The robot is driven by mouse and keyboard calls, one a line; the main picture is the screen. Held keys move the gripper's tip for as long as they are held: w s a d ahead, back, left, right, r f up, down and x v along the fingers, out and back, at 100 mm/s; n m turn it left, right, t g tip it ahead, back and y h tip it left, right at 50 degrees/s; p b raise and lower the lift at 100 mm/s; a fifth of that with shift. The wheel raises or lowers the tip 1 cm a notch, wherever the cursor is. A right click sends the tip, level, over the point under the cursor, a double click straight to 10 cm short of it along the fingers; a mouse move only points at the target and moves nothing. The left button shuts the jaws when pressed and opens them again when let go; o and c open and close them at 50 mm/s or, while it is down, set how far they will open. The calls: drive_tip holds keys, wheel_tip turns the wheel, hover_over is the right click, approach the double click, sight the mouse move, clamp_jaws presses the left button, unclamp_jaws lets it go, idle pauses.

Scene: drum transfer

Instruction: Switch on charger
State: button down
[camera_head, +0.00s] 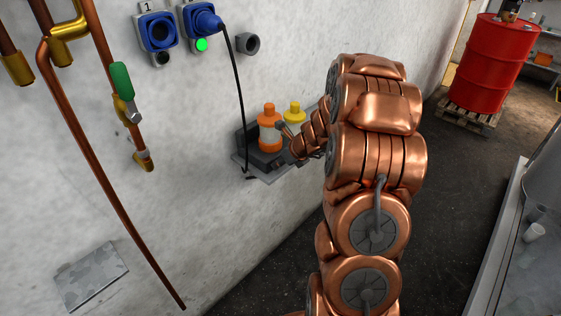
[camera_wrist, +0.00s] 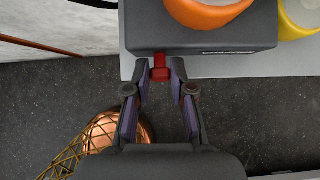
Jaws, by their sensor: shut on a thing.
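The charger is a dark grey box (camera_wrist: 150,28) on a light grey shelf (camera_wrist: 292,62) in the wrist view. A small red switch (camera_wrist: 160,73) sticks out of its near face. My gripper (camera_wrist: 161,68) has its fingertips on both sides of the red switch and is shut on it. In the head view the charger (camera_head: 246,141) stands on the wall shelf, partly hidden by the bottle-shaped things and my arm. The switch cannot be made out there, and whether it is on or off cannot be told.
An orange-topped bottle-shaped thing (camera_head: 269,130) and a yellow one (camera_head: 294,113) stand at the charger. A black cable (camera_head: 238,90) hangs from the plugged blue wall socket (camera_head: 202,19), with a green light (camera_head: 201,44). Copper pipes (camera_head: 110,190) run at left. A red drum (camera_head: 494,62) stands far right.

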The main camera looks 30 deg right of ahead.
drive_tip(key=shift+g, duration=0.5)
idle(0.4)
drive_tip(key=c, duration=1)
unclamp_jaws()
drive_tip(key=shift+w+r, duration=0.1)
drive_tip(key=v, duration=1.2)
drive_tip(key=shift+a, duration=0.2)
